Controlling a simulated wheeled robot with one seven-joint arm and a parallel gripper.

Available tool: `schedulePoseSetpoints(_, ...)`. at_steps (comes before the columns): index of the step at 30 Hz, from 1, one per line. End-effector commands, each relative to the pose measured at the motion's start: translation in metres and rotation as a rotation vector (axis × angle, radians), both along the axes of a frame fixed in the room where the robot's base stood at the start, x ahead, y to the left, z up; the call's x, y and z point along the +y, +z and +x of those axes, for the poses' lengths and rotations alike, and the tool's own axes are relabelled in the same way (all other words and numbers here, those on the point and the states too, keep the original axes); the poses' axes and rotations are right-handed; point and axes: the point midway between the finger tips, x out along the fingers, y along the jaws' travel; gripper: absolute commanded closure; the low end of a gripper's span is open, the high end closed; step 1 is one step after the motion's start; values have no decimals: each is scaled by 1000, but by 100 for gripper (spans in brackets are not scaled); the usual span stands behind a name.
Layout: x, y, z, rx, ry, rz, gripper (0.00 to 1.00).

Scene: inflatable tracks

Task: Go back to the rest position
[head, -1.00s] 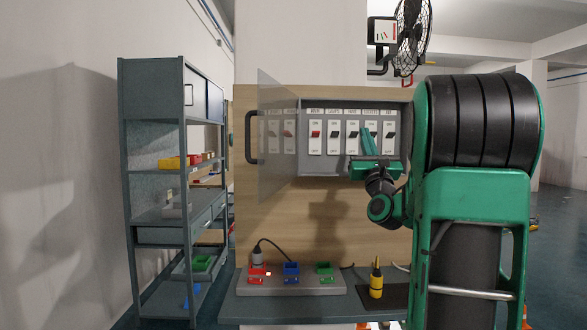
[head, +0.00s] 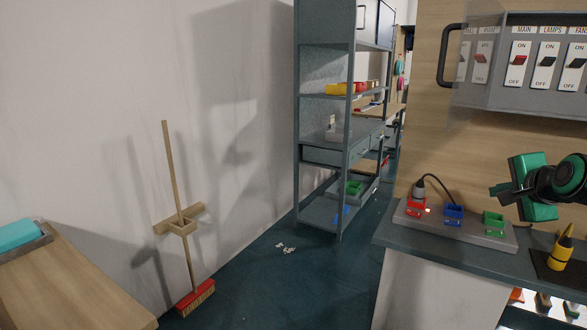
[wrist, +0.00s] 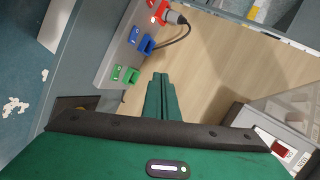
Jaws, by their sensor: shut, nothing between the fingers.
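My gripper (wrist: 161,78) is shut and empty in the wrist view, its green fingers together in front of the wood panel. In the head view my gripper (head: 496,190) and wrist are at the right, above the bench and near the green socket; the fingers are small there. The switch box (head: 545,62) with its row of labelled switches is above my gripper on the wood panel. Its clear door with a black handle (head: 447,55) stands at its left. The socket block (head: 460,226) has red, blue and green sockets, with a plug (head: 419,188) in the red one.
A grey shelf unit (head: 298,160) stands behind, left of the bench. A broom (head: 181,220) leans at the wall, and a wooden table (head: 70,285) is at the lower left. Floor between is mostly clear, with some white scraps (head: 286,248).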

Motion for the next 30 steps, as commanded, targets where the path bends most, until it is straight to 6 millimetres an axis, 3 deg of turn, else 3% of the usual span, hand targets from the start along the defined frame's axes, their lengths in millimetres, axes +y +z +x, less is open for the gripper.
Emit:
schedulePoseSetpoints(3, 22, -45, -45, 262, 134, -135, 100)
schedulePoseSetpoints(9, 56, -108, -143, 677, 438, -280, 100)
schedulePoseSetpoints(15, 89, -140, -238, 959, 772, -304, 100)
schedulePoseSetpoints(18, 99, -146, -268, 1029, 891, -292, 100)
schedulePoseSetpoints(22, 107, -148, -289, 1071, 972, -277, 100)
schedulePoseSetpoints(30, 108, -148, -292, 1077, 987, -275, 100)
